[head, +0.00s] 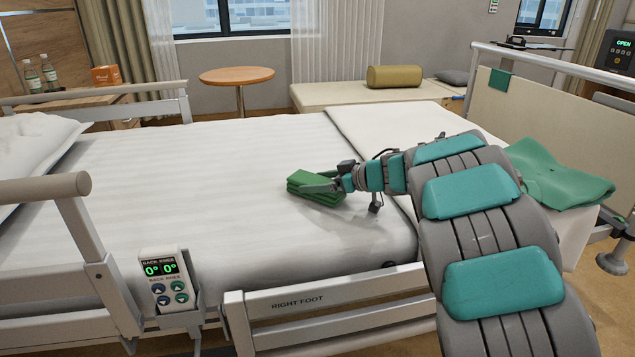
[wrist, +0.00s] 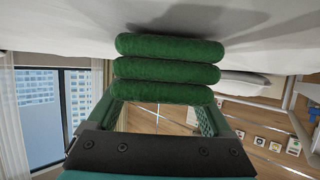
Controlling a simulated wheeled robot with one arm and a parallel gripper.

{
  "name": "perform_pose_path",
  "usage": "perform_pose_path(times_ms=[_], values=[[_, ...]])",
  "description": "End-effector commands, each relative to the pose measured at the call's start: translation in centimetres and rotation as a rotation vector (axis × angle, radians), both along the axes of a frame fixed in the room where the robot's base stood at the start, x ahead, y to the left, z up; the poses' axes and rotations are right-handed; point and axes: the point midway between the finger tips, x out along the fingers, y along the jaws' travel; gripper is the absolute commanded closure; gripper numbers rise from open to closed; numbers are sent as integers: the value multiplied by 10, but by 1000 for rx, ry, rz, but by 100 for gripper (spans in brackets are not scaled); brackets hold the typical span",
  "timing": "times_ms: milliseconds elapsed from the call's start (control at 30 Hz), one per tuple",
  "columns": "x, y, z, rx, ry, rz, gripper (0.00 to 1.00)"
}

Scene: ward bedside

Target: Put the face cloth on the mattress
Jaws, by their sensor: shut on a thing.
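The face cloth (head: 315,190) is green and folded into a thick stack. My gripper (head: 326,184) is shut on it, over the middle of the bed's near side. In the wrist view the cloth (wrist: 168,70) shows as three rounded green folds between my fingers. The mattress (head: 200,170) is white and broad. It fills the top of the wrist view (wrist: 60,30), right beside the cloth, with a shadow on it. I cannot tell whether the cloth touches the mattress.
A bed control (head: 164,283) hangs on the near side by the side rails (head: 75,225). A larger green cloth (head: 555,175) lies over the bed's foot end. A pillow (head: 35,145) is at the left. The mattress around the cloth is clear.

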Motion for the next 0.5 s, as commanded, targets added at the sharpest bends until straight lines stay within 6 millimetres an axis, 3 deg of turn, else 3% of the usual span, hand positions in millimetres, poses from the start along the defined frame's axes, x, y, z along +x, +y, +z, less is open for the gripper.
perform_pose_path(times_ms=[67,100,233,500], values=[[0,0,-2,0,1,0,70],[0,0,-3,0,1,0,15],[0,0,-2,0,0,0,0],[0,0,-1,0,-1,0,0]])
